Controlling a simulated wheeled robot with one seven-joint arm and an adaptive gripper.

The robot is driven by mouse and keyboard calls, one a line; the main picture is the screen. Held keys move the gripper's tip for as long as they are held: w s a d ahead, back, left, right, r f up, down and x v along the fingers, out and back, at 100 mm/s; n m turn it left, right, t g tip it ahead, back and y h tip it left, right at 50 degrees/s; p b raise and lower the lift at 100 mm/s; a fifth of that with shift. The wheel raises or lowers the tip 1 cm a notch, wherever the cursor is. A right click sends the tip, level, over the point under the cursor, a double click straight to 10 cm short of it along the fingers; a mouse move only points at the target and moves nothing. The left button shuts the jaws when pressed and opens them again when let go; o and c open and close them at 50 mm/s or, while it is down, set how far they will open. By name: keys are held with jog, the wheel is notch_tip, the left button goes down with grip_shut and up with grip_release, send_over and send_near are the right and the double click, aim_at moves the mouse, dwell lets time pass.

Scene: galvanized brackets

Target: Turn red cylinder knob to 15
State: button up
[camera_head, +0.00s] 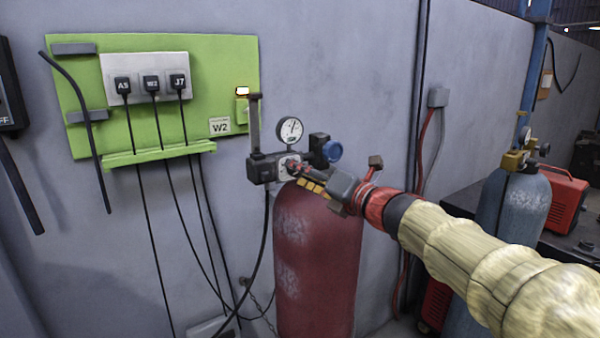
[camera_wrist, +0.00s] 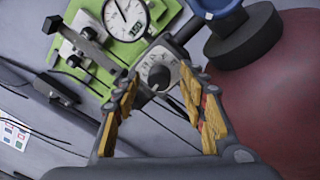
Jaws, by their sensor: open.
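The red cylinder (camera_head: 315,270) stands against the wall with a dark valve block and a round gauge (camera_head: 290,130) on top. My gripper (camera_head: 298,170) is at the front of the valve block and partly hides the knob in the head view. In the wrist view its yellow-padded fingers are open, one on each side of the knob; I cannot tell whether they touch it. The gauge also shows in the wrist view (camera_wrist: 126,18).
A blue knob (camera_head: 332,151) sits just right of the gauge. A green board (camera_head: 225,75) with plugs and hanging cables is at the left. A second, blue-grey cylinder (camera_head: 515,205) and a red machine (camera_head: 562,195) stand at the right.

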jog(key=shift+w+a, duration=0.3)
grip_shut()
dwell(0.5)
